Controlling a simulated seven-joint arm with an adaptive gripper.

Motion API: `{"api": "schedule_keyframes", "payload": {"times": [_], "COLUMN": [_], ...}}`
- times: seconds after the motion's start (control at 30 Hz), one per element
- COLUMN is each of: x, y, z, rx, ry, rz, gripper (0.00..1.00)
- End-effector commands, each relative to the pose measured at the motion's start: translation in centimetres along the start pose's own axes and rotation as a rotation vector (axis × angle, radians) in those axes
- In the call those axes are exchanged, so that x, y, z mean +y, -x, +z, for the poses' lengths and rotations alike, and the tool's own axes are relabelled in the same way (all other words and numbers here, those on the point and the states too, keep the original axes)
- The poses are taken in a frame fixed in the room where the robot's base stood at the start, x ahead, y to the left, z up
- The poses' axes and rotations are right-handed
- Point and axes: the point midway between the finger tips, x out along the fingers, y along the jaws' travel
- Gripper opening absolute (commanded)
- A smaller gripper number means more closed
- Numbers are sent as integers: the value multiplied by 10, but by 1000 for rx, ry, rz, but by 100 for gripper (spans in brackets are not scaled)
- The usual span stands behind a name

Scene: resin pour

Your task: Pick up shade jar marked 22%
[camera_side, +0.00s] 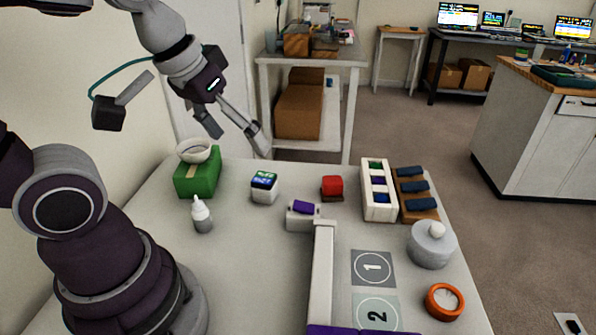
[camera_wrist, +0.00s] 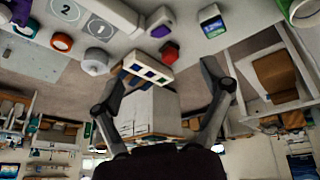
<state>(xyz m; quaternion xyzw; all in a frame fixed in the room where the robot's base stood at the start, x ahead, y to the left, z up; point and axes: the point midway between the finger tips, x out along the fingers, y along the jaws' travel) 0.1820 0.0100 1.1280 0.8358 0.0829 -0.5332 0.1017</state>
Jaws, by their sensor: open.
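No 22% mark is readable in either view, so I cannot tell which thing is that jar. A white rack (camera_side: 378,190) with several dark and coloured inserts stands at the back right of the table; it also shows in the wrist view (camera_wrist: 148,66). A small white block with a lit green and blue face (camera_side: 264,187) stands left of it; it also shows in the wrist view (camera_wrist: 213,24). My gripper (camera_side: 240,143) is open and empty, above the table's back edge. Its spread fingers also show in the wrist view (camera_wrist: 162,88), apart from everything.
A green box with a white bowl (camera_side: 197,174), a white-capped bottle (camera_side: 202,216) and a red block (camera_side: 332,187) stand on the table. A brown rack (camera_side: 417,195), grey lidded pot (camera_side: 431,246) and orange-rimmed dish (camera_side: 445,301) line the right side. The front left middle is clear.

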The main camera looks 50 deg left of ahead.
Motion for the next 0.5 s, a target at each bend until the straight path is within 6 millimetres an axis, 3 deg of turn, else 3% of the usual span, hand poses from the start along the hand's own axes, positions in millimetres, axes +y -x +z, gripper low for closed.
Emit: {"api": "schedule_keyframes", "payload": {"times": [0.17, 0.23, 0.4, 0.5], "x": [-24, -38, -75, -89], "y": [-33, -55, -111, -132], "z": [-47, -61, -76, -75], "rx": [-123, -158, -201, -205], "ry": [672, 965, 1575, 1787], "rz": [-133, -200, -365, -431], "gripper": [78, 78, 78, 78]}}
